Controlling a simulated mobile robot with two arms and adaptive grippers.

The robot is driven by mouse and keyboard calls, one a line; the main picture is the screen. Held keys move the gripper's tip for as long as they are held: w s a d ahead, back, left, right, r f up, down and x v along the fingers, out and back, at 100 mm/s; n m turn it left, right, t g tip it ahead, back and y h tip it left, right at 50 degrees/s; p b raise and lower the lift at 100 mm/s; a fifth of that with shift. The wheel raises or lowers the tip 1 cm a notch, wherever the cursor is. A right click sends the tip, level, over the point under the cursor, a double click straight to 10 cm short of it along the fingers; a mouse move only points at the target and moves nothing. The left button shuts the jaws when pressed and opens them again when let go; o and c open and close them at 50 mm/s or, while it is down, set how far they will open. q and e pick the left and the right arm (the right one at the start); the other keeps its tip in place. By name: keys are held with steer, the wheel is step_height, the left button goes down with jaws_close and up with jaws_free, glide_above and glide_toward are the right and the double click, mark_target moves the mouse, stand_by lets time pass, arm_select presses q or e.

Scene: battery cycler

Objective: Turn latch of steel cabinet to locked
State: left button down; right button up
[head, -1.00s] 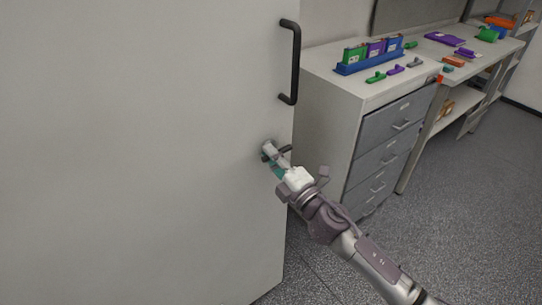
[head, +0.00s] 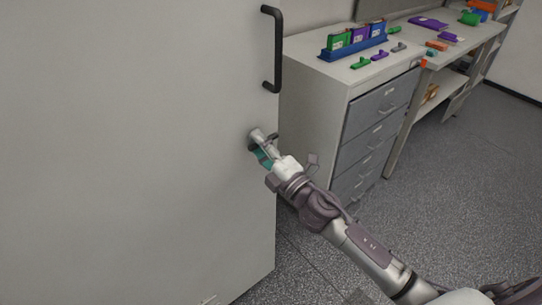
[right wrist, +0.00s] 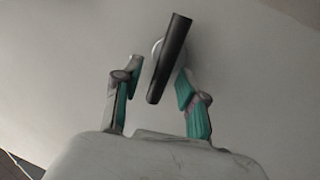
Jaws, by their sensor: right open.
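The steel cabinet (head: 130,150) fills the left of the head view as a large pale grey door face, with a black vertical pull handle (head: 278,48) near its right edge. Below the handle is the latch, mostly hidden by my gripper in the head view. In the right wrist view the latch is a dark bar (right wrist: 170,60) on a pale round base, slightly tilted with its top leaning right. My right gripper (head: 262,146) is at the latch. Its teal-padded fingers (right wrist: 158,80) are open, one on each side of the bar, with a gap at the left finger. My left gripper is out of view.
A grey drawer cabinet (head: 352,145) stands right of the steel cabinet, with a blue rack (head: 353,47) of coloured blocks on top. A bench (head: 455,50) with more parts runs behind it. The speckled floor (head: 440,200) at right is open.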

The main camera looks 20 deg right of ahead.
steer(key=v, duration=1.1)
steer(key=shift+s, duration=0.25)
steer(key=shift+d+f, duration=0.1)
steer(key=shift+d, duration=0.1)
steer(key=d+f+m+g+h, duration=0.2)
steer(key=f+m, duration=0.2)
steer(key=f, duration=0.7)
steer(key=d+f+m+g+h, duration=0.2)
steer(key=f+m+h, duration=0.1)
steer(key=f, duration=0.7)
steer(key=s+d+f+m+g+h, duration=0.1)
steer(key=s+f+m+g, duration=0.2)
steer(key=f, duration=0.6)
steer(key=s+d+f+m+g, duration=0.15)
steer(key=s+f, duration=0.25)
steer(key=f, duration=0.5)
steer(key=s+a+f+m+g, duration=0.1)
steer(key=s+f+m+g, duration=0.1)
steer(key=s+f, duration=0.5)
steer(key=s+a+f+m+g, duration=0.1)
steer(key=s+f+m+g, duration=0.2)
steer(key=s, duration=1.2)
steer(key=s+a+f+m+g+h, duration=0.1)
steer(key=s+f+m+g, duration=0.2)
steer(key=s+f, duration=0.7)
steer(key=shift+s+f+g, duration=0.4)
steer(key=shift+g, duration=0.35)
